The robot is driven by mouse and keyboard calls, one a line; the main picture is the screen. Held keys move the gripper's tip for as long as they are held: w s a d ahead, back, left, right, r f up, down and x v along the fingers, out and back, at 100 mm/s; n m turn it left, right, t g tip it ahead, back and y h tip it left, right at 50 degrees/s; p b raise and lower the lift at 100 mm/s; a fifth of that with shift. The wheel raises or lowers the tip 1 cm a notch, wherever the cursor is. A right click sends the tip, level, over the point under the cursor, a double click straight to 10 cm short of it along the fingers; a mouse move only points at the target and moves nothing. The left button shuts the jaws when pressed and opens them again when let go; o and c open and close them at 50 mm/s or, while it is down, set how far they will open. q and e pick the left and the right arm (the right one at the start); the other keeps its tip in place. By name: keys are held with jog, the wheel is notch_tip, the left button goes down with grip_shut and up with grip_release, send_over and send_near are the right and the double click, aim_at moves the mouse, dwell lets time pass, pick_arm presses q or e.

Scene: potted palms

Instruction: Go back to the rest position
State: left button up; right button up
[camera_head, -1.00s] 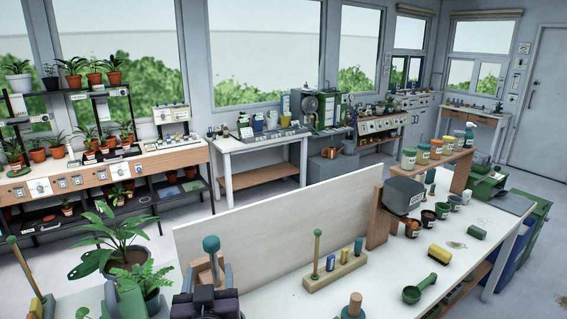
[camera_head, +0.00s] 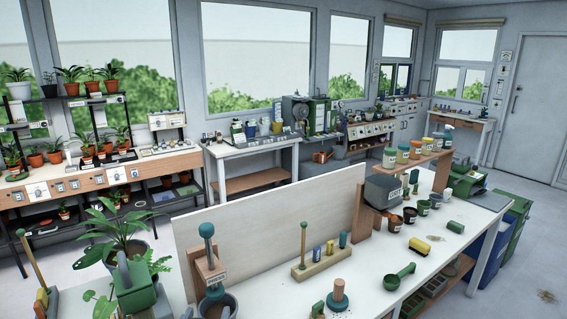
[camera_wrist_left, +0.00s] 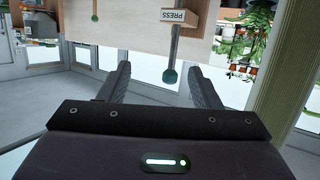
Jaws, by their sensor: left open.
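My left gripper (camera_wrist_left: 161,78) shows in the left wrist view, with its two dark fingers apart and nothing held between them. I cannot make it out in the head view. Past the fingertips in the wrist view is a teal-knobbed rod (camera_wrist_left: 170,75) below a wooden block labelled PRESS (camera_wrist_left: 174,17). It looks upside down there and apart from the fingers. In the head view this wooden press (camera_head: 210,262) stands on the near white table at the lower middle. My right gripper is not in view.
A pale upright board (camera_head: 275,220) runs along the table's back. A wooden stand with a rod (camera_head: 322,262), a green scoop (camera_head: 399,276) and a grey box (camera_head: 383,191) are on the table. A green box (camera_head: 137,291) and a potted plant (camera_head: 118,230) are at lower left.

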pick_arm(q)
jog(key=s+a+f+m+g, duration=0.1)
jog(key=s+a+f+g, duration=0.1)
jog(key=s+f+g, duration=0.65)
jog(key=s+a+f+m+g, duration=0.25)
jog(key=s+f, duration=0.35)
jog(key=s, duration=0.6)
notch_tip(320, 180, down, 29)
jog(key=s+g+b, duration=0.1)
jog(key=g+b, duration=0.1)
jog(key=s+a+f+b, duration=0.1)
jog(key=s+a+f, duration=0.2)
jog(key=s+f, duration=1.7)
jog(key=shift+s+a+f+g+h+b, duration=0.15)
jog(key=shift+s+f+g+h+b, duration=0.2)
jog(key=shift+f, duration=0.3)
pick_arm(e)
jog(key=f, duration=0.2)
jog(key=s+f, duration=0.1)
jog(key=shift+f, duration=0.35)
